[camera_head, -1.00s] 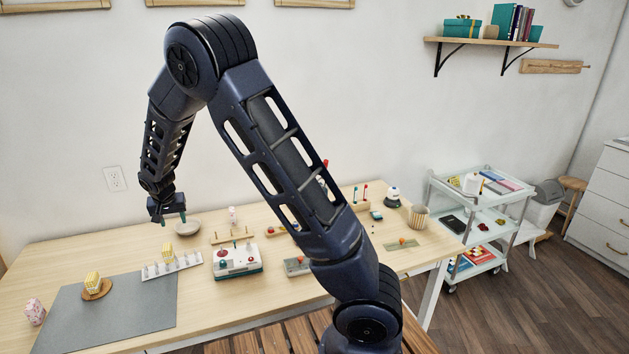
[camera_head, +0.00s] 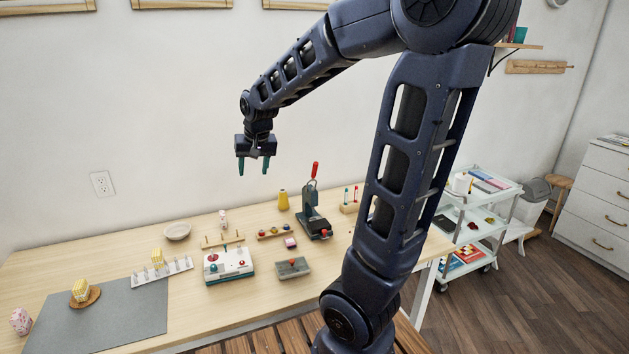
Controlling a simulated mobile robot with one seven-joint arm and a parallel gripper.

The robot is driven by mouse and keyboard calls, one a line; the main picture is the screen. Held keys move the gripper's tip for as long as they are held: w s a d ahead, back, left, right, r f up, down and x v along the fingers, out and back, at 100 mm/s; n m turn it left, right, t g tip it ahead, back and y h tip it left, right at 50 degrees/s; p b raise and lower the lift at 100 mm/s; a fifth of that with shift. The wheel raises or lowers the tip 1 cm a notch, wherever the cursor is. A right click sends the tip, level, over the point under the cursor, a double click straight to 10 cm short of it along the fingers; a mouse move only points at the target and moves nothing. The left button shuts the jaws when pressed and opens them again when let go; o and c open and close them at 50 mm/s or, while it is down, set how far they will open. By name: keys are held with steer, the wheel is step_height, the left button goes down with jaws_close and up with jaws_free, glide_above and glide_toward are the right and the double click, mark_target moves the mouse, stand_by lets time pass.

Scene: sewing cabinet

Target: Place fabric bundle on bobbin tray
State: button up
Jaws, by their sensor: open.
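A yellow-and-white bundle (camera_head: 81,288), which looks like the fabric bundle, sits on a round brown coaster (camera_head: 94,299) on the grey mat. A second similar yellow bundle (camera_head: 157,255) stands at the back edge of a long white tray with several small pegs (camera_head: 148,279), which looks like the bobbin tray. I cannot tell whether this bundle rests on the tray or just behind it. My gripper (camera_head: 253,168) is open and empty, pointing down, high above the back of the table and well to the right of both bundles.
A white box with knobs (camera_head: 229,264), a grey box (camera_head: 293,268) and a dark green press with a red handle (camera_head: 314,210) stand right of the tray. A bowl (camera_head: 177,231) is behind it. The grey mat (camera_head: 120,320) has bare room in front.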

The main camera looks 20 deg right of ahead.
steer(key=s+d+r, duration=0.1)
steer(key=s+d, duration=0.4)
steer(key=s, duration=0.5)
steer(key=s+d+r+t+h, duration=0.1)
steer(key=s+d, duration=0.5)
steer(key=s, duration=0.3)
steer(key=shift+s+r+n, duration=0.3)
steer(key=shift+s+r, duration=0.05)
steer(key=shift+s, duration=0.05)
